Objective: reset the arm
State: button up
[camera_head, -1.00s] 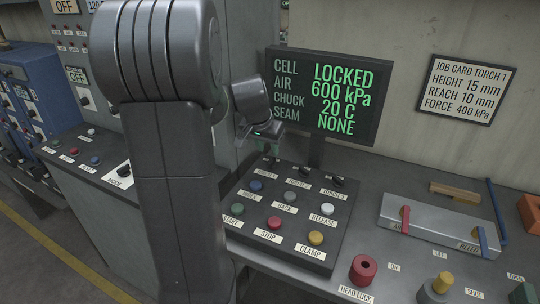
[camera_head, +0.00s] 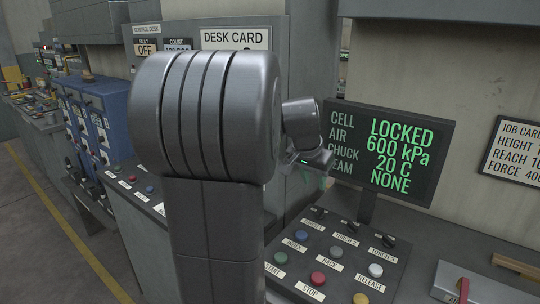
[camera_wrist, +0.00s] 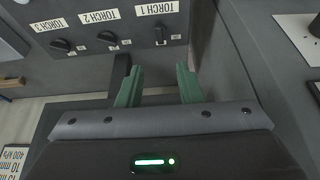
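My grey arm (camera_head: 215,130) stands folded in the middle of the head view and hides part of the desk behind it. My gripper (camera_wrist: 160,88) shows in the wrist view with two green fingers spread apart and nothing between them. In the head view only a small green part of it shows, beside the arm and left of the screen, above the button panel (camera_head: 297,240). The torch knobs (camera_wrist: 107,38) appear upside down beyond the fingers in the wrist view.
The screen (camera_head: 390,150) reads LOCKED, 600 kPa, 20 C, NONE and stands close right of my gripper. A job card (camera_head: 515,153) hangs on the right wall. Blue cabinets (camera_head: 92,115) stand at left, beside open floor with a yellow line (camera_head: 75,235).

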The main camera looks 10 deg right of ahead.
aim_at(320, 211)
jog(key=shift+f, duration=0.15)
jog(key=p+x, duration=0.1)
jog(key=x, duration=1.2)
jog(key=shift+w+d+f, duration=0.15)
jog(key=shift+f, duration=0.05)
jog(key=shift+f, duration=0.1)
